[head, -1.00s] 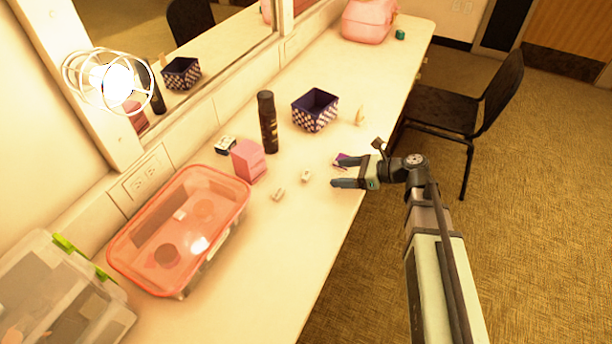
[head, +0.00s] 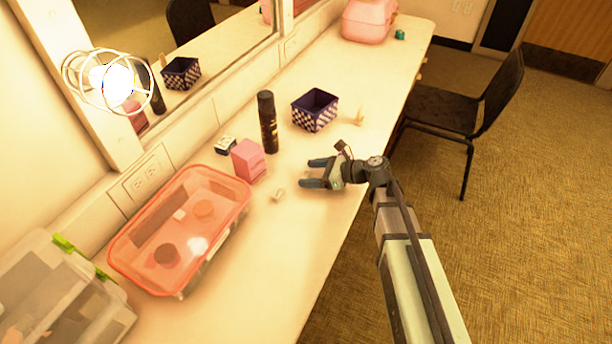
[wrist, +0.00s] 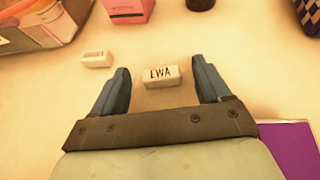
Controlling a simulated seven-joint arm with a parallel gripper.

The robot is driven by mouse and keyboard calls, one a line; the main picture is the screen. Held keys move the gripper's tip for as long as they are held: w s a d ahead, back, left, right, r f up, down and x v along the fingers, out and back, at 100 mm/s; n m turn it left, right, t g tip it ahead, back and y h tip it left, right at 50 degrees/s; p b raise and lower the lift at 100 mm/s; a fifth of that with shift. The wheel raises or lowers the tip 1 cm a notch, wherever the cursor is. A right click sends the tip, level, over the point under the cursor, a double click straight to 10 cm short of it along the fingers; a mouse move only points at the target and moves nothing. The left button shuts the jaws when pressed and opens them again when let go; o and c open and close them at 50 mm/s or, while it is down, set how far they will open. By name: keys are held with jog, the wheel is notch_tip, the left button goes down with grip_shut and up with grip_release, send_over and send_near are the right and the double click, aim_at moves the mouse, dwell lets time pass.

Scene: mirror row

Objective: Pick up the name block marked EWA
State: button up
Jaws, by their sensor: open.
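The EWA name block (wrist: 160,77) is a small white block with dark letters. In the wrist view it lies on the counter between the tips of my open gripper (wrist: 163,85), with a gap on both sides. In the head view my gripper (head: 314,172) is over the counter and hides this block. A second small white block (wrist: 97,59) lies to the left, outside the fingers. It also shows in the head view (head: 278,195); its marking is too small to read.
A pink box (head: 249,160), a black can (head: 268,122) and a checkered basket (head: 315,110) stand behind the blocks. An orange-lidded container (head: 180,230) is at the left. A purple item (wrist: 290,150) lies right of my gripper. The counter's front edge is near my arm.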

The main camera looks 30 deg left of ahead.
jog(key=shift+a+f, duration=0.25)
jog(key=shift+a, duration=0.3)
jog(key=c, duration=1.1)
